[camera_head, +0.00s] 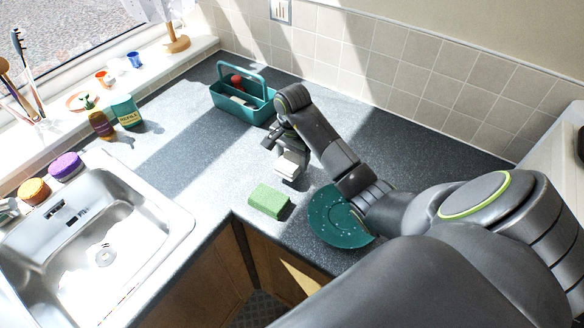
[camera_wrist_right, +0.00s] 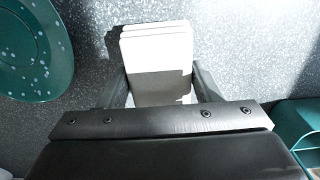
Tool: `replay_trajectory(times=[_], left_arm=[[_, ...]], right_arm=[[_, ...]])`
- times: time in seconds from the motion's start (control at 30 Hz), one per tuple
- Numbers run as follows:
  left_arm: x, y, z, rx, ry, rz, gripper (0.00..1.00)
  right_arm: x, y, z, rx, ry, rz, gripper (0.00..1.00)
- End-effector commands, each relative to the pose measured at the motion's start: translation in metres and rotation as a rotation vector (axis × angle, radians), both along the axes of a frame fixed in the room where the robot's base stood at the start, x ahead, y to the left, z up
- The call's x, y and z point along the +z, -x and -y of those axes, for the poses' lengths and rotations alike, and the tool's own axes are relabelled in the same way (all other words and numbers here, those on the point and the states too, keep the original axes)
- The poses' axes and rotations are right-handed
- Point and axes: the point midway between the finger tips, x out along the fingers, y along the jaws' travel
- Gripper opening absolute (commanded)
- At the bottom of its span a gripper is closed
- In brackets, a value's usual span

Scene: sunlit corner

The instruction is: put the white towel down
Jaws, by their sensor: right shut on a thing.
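The white towel (camera_head: 291,164) is a small folded stack with several layers. It sits between the fingers of my right gripper (camera_head: 287,150), over the grey counter in the middle of the head view. In the right wrist view the towel (camera_wrist_right: 157,65) shows between the two dark fingers, its layered edge at the top. My right gripper is shut on it. I cannot tell whether the towel's underside touches the counter. My left gripper is not in view.
A green sponge (camera_head: 269,200) and a speckled dark green plate (camera_head: 335,217) lie near the counter's front edge. A teal caddy (camera_head: 243,100) stands behind. The metal sink (camera_head: 95,240) is at the left. Counter left of the towel is clear.

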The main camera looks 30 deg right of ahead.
Motion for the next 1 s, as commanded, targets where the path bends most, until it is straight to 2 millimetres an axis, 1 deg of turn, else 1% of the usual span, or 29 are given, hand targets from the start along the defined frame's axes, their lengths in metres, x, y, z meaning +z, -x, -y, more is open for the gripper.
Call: replay_trajectory(times=[0.03, 0.1, 0.23, 0.5, 0.63, 0.67, 0.8, 1.0], left_arm=[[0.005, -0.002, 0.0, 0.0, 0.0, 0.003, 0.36], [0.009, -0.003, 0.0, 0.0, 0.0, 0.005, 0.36], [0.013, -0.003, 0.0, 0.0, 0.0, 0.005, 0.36], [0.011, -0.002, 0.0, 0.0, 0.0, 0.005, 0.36], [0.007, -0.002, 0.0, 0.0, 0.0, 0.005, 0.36], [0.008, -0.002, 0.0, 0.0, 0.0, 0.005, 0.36], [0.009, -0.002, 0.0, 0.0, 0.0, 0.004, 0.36], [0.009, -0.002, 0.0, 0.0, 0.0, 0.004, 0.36]], right_arm=[[-0.006, 0.001, 0.0, -0.001, 0.0, -0.004, 0.4], [-0.015, 0.001, 0.0, -0.002, -0.001, -0.005, 0.4], [-0.029, 0.001, 0.0, -0.001, 0.0, -0.002, 0.4], [-0.033, 0.001, 0.0, 0.0, 0.001, 0.0, 0.4], [-0.037, 0.001, 0.0, 0.0, 0.001, 0.0, 0.4], [-0.036, 0.001, 0.0, 0.0, 0.001, 0.0, 0.61], [-0.035, 0.001, 0.0, 0.0, 0.001, -0.001, 0.8], [-0.035, 0.001, 0.0, 0.0, 0.001, -0.001, 0.8]])
